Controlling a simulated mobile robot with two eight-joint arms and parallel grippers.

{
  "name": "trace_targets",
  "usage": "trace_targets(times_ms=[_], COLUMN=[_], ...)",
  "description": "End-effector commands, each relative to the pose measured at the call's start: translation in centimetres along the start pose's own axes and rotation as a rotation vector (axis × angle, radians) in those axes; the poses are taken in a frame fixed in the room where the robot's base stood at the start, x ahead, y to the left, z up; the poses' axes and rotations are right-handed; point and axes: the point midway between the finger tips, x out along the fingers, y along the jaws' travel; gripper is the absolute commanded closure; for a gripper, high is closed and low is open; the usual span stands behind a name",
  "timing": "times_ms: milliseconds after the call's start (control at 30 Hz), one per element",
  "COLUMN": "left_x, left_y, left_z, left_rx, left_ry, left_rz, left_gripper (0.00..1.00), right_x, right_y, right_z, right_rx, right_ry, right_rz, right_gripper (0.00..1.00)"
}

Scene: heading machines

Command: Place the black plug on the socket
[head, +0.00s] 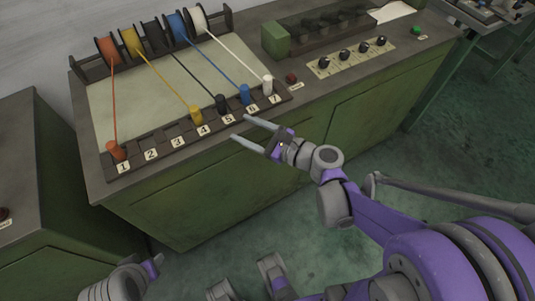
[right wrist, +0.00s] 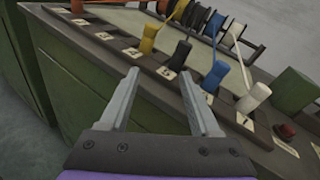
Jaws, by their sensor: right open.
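The black plug (head: 221,103) stands in the socket behind label 5 on the front strip of the bench, with its cord running back to a black spool. It also shows in the right wrist view (right wrist: 180,54). My right gripper (head: 241,128) is open and empty, in front of the strip near labels 5 and 6. In the right wrist view its two fingers (right wrist: 165,98) point toward the plug, which is beyond the tips and between their directions. Sockets 2 (head: 147,143) and 3 (head: 173,131) hold no plug. My left gripper (head: 152,265) shows only partly at the lower left; its fingers are unclear.
The orange plug (head: 116,150) is at 1, the yellow plug (head: 196,114) at 4, the blue plug (head: 245,94) at 6 and the white plug (head: 267,85) at 7. Taut cords run back to the spool rack (head: 153,40). A red button (head: 291,78) and knob panel (head: 350,58) lie right.

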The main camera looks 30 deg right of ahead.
Motion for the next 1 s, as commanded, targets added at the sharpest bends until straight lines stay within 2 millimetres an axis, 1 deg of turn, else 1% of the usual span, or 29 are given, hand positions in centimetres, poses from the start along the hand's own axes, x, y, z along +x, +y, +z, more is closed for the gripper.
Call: trace_targets(times_ms=[33, 67, 100, 167, 200, 233, 267, 300, 367, 400, 500, 600, 700, 800, 1000], left_x=[0.0, 0.0, 0.0, 0.0, 0.0, 0.0, 0.0, 0.0, 0.0, 0.0, 0.0, 0.0, 0.0, 0.0, 0.0], left_y=[0.0, 0.0, 0.0, 0.0, 0.0, 0.0, 0.0, 0.0, 0.0, 0.0, 0.0, 0.0, 0.0, 0.0, 0.0], left_z=[0.0, 0.0, 0.0, 0.0, 0.0, 0.0, 0.0, 0.0, 0.0, 0.0, 0.0, 0.0, 0.0, 0.0, 0.0], left_rx=[0.0, 0.0, 0.0, 0.0, 0.0, 0.0, 0.0, 0.0, 0.0, 0.0, 0.0, 0.0, 0.0, 0.0, 0.0], left_ry=[0.0, 0.0, 0.0, 0.0, 0.0, 0.0, 0.0, 0.0, 0.0, 0.0, 0.0, 0.0, 0.0, 0.0, 0.0], left_rz=[0.0, 0.0, 0.0, 0.0, 0.0, 0.0, 0.0, 0.0, 0.0, 0.0, 0.0, 0.0, 0.0, 0.0, 0.0], left_gripper=[0.5, 0.5, 0.5, 0.5, 0.5, 0.5, 0.5, 0.5, 0.5, 0.5, 0.5, 0.5, 0.5, 0.5, 0.5], right_x=[0.1, 0.0, -0.3, -1.1, -1.9, -2.5, -3.3, -4.4, -6.3, -7.5, -10.3, -12.3, -13.5, -13.9, -13.9], right_y=[2.1, 3.3, 5.0, 7.3, 8.6, 9.4, 10.2, 10.9, 11.7, 11.9, 11.7, 11.0, 10.5, 10.2, 10.1], right_z=[-0.4, -0.8, -1.5, -2.6, -3.5, -4.1, -4.7, -5.6, -6.7, -7.3, -8.4, -8.9, -9.1, -9.1, -9.2], right_rx=[-0.14, -0.242, -0.39, -0.623, -0.78, -0.899, -1.018, -1.179, -1.409, -1.551, -1.857, -2.071, -2.19, -2.238, -2.241], right_ry=[0.059, 0.097, 0.149, 0.219, 0.26, 0.287, 0.31, 0.337, 0.365, 0.379, 0.391, 0.39, 0.385, 0.383, 0.384], right_rz=[0.064, 0.108, 0.174, 0.287, 0.368, 0.431, 0.497, 0.589, 0.73, 0.823, 1.036, 1.203, 1.306, 1.348, 1.352], right_gripper=[0.37, 0.37, 0.37, 0.37, 0.37, 0.37, 0.37, 0.37, 0.37, 0.37, 0.37, 0.37, 0.37, 0.37, 0.37])
